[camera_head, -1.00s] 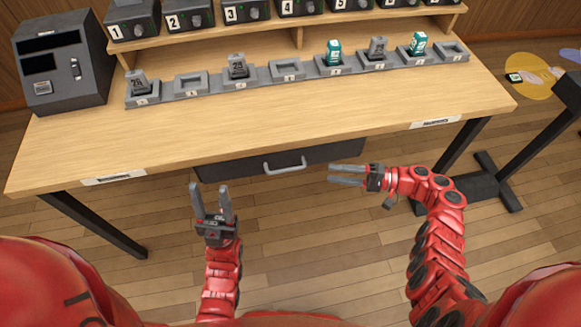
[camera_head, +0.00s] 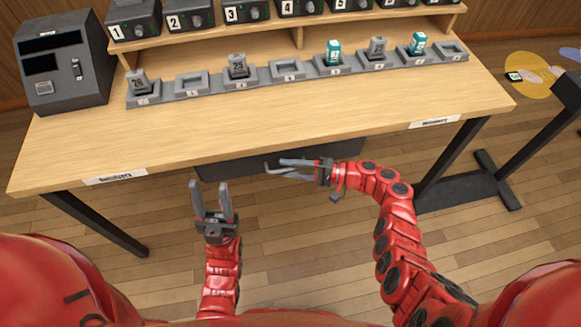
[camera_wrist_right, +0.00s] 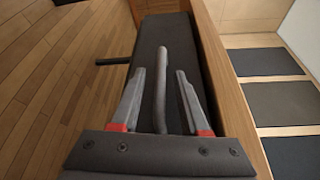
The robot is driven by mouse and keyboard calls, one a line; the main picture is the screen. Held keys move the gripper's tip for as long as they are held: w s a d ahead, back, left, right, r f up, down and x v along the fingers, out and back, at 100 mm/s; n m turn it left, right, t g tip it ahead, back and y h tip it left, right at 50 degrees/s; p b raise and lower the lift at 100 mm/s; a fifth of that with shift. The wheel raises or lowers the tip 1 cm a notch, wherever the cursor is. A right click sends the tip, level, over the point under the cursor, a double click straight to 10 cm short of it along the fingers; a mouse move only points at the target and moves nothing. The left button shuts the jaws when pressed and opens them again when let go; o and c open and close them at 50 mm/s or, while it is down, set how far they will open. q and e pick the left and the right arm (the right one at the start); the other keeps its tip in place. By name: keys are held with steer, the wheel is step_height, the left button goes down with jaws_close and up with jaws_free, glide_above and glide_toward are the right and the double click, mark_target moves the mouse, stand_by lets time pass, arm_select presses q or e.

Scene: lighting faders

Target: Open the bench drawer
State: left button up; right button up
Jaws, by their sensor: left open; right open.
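The dark bench drawer (camera_head: 232,165) sits under the front edge of the wooden bench and looks closed. Its grey bar handle (camera_head: 270,168) is mostly hidden behind my right gripper in the head view. My right gripper (camera_head: 282,168) is open in front of the drawer. In the right wrist view, the handle (camera_wrist_right: 162,85) runs between the two open fingers of my right gripper (camera_wrist_right: 160,92), with a gap on each side. My left gripper (camera_head: 209,186) is open and empty, in front of and left of the drawer, pointing toward the bench.
The wooden bench top (camera_head: 250,125) overhangs the drawer. A row of grey holders (camera_head: 287,71), some with teal or grey blocks, lies along its back, with numbered boxes above. A dark console (camera_head: 62,62) stands at the left. The floor before the bench is clear.

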jaws_close()
stand_by(1.3)
